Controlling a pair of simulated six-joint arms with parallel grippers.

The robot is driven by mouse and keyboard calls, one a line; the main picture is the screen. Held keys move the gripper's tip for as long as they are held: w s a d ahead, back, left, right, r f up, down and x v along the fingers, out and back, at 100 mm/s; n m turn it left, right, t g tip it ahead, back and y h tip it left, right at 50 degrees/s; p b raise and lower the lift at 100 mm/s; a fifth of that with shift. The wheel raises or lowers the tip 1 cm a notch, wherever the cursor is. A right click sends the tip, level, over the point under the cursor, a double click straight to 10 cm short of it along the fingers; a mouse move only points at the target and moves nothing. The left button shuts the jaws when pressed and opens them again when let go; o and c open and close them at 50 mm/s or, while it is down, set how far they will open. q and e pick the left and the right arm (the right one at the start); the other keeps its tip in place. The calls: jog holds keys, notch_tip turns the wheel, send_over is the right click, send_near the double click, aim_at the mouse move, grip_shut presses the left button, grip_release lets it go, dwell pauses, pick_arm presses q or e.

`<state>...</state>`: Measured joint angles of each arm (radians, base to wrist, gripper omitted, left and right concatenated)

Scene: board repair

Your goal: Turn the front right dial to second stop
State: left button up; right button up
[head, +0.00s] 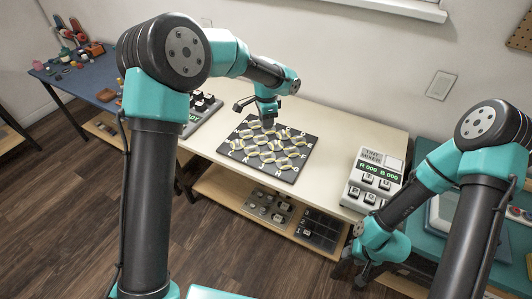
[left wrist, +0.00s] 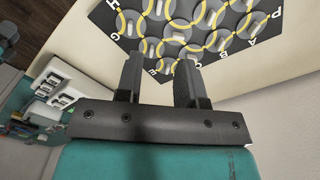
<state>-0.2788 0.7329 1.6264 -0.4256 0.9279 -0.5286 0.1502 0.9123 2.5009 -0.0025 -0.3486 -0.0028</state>
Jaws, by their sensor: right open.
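The black board (head: 290,180) lies on the pale table, with several grey dials ringed in yellow and white letters along its edges. The dial nearest its front right corner (head: 284,164) is small here, and its pointer setting cannot be read. My left gripper (head: 268,126) is over the board's back edge, pointing down, apart from the front right dial. In the left wrist view its two fingers (left wrist: 160,75) are spread with nothing between them, and part of the board (left wrist: 127,41) shows beyond. My right gripper (head: 364,272) hangs low at the right, open, away from the board.
A grey device with a display and keys (head: 373,178) stands right of the board. Another keyed device (head: 205,108) is left, partly behind my left arm. Trays (head: 318,228) sit on the shelf below. The tabletop between board and right device is clear.

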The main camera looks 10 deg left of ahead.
aim_at(266, 154)
pick_arm(q)
notch_tip(266, 154, down, 17)
jog(key=shift+f, duration=0.1)
dwell(0.6)
grip_shut()
